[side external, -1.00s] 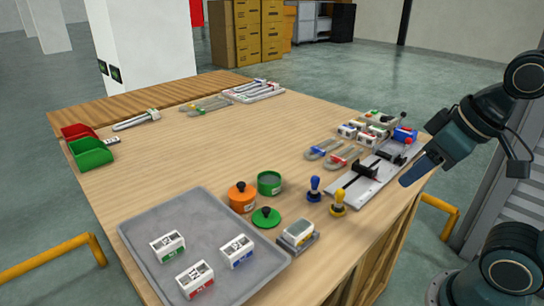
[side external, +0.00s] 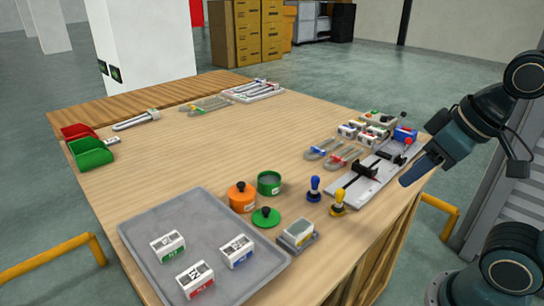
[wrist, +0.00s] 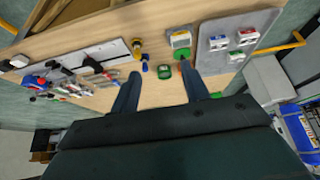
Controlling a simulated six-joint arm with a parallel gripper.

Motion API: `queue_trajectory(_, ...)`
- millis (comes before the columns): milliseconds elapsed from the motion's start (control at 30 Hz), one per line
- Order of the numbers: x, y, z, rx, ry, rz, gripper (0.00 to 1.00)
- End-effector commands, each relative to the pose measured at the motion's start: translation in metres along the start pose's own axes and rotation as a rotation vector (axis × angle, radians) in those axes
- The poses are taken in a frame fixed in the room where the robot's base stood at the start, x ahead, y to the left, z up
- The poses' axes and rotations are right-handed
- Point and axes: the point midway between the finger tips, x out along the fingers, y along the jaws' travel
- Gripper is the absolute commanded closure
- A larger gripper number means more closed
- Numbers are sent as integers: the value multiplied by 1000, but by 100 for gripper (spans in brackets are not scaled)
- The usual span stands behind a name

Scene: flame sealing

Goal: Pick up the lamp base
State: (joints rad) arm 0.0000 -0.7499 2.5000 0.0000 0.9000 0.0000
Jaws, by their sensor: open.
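Several white blocks with coloured labels could be lamp bases; I cannot tell which one is meant. On the grey tray (side external: 200,215) stand a green-labelled block (side external: 167,246), a blue-labelled block (side external: 237,251) and a red-labelled block (side external: 195,279). Another pale block (side external: 298,233) sits on a small grey stand. Further white blocks (side external: 350,130) are grouped at the right back.
An orange lidded pot (side external: 242,198), an open green pot (side external: 269,183) and a green lid (side external: 266,217) stand mid-table. Blue (side external: 314,190) and yellow (side external: 339,202) knobbed tools stand before a grey fixture (side external: 375,175). Red and green bins (side external: 90,152) are far left.

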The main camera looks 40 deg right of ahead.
Motion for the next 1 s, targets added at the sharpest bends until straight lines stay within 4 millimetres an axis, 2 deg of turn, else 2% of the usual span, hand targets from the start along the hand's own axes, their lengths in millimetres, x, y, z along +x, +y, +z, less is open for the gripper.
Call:
queue_trajectory(100, 0, 0, 0, 0, 0, 0, 52)
queue_trajectory(167, 0, 0, 0, 0, 0, 0, 41)
queue_trajectory(200, 0, 0, 0, 0, 0, 0, 38)
queue_trajectory(633, 2, -1, -4, 32, -12, -4, 38)
queue_trajectory(767, 6, -4, -12, 99, -38, -14, 38)
queue_trajectory(1000, 24, -10, -38, 322, -121, -37, 38)
